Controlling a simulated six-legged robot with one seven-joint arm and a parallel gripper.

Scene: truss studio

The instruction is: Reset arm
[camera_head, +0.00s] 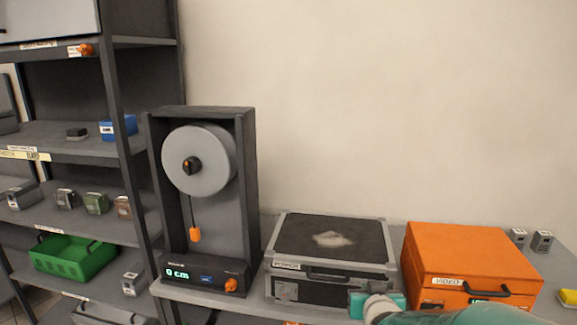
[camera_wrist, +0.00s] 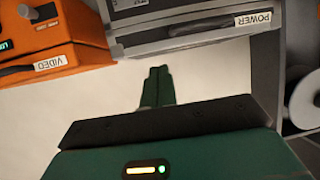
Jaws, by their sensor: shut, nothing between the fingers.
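My gripper (camera_wrist: 158,80) is green, with its two fingers together and nothing between them. In the head view my teal arm enters at the bottom right. My teal gripper body (camera_head: 377,304) shows there in front of the grey case, and I cannot make out its fingertips. In the wrist view the fingers point toward a pale surface, below the grey case labelled POWER (camera_wrist: 195,30) and to the right of the orange box labelled VIDEO (camera_wrist: 45,40).
The grey case (camera_head: 330,240) and orange box (camera_head: 460,255) stand side by side on the bench. Left of them is a reel unit (camera_head: 200,160) reading 0 cm. A shelf rack holds a green crate (camera_head: 70,258). Small grey blocks (camera_head: 541,241) and a yellow item (camera_head: 568,296) lie right.

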